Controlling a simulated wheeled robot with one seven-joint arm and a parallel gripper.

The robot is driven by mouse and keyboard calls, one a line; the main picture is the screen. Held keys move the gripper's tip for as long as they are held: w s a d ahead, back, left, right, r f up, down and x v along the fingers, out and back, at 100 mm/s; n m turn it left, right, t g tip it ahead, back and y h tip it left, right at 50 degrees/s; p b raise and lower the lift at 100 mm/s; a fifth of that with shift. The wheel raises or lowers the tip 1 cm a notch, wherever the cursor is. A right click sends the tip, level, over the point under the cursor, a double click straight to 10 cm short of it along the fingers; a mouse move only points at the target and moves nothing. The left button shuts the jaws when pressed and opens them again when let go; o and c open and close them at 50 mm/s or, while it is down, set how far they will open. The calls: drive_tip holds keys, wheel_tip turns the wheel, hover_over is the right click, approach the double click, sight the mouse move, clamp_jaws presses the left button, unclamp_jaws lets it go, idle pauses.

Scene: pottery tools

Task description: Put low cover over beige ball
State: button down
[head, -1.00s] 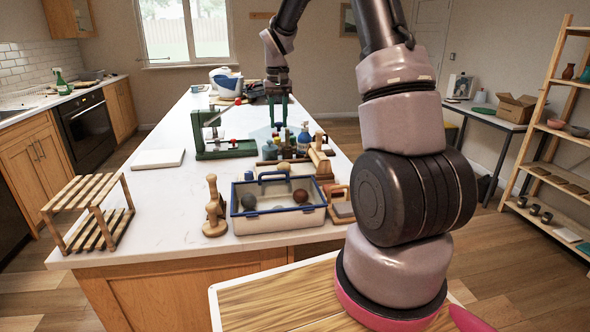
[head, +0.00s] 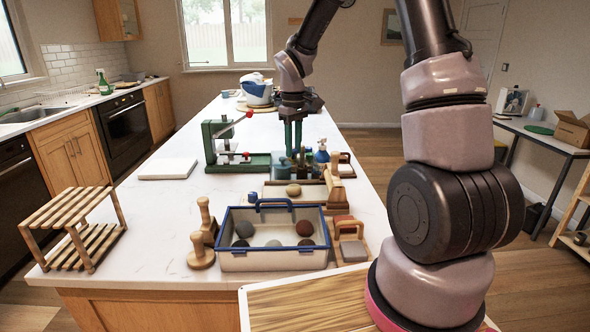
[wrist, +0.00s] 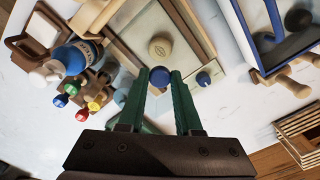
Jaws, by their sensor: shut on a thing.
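The beige ball (head: 293,190) rests on a light board beyond the blue-rimmed caddy. It also shows in the wrist view (wrist: 160,46), ahead of the fingertips. My gripper (wrist: 159,79) is shut on a blue knob (wrist: 159,76), one green finger on each side. The knob appears to belong to a clear cover, which I take as the low cover; its walls are hard to make out. In the head view my gripper (head: 293,150) points down, beyond the ball. The ball is not between the fingers.
Another blue knob (wrist: 203,79) stands beside the ball. The white counter is clear near the pale slab (head: 168,169).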

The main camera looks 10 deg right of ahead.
sight(294, 155)
drive_tip(key=shift+f, duration=2.7)
drive_tip(key=c, duration=0.6)
unclamp_jaws()
drive_tip(key=shift+f, duration=0.15)
wheel_tip(294, 155, up, 12)
drive_tip(key=shift+r, duration=0.1)
drive_tip(key=s+d+r+m+t+y, duration=0.1)
drive_tip(key=s+d+r+m+t, duration=0.1)
drive_tip(key=s+r+m, duration=0.3)
drive_tip(key=s+d+r+m+t+y, duration=0.1)
drive_tip(key=s+d+r+m+t, duration=0.2)
drive_tip(key=s+r, duration=0.8)
drive_tip(key=s+m+t, duration=0.2)
drive_tip(key=s+m, duration=0.1)
drive_tip(key=s, duration=0.5)
drive_tip(key=shift+d, duration=0.35)
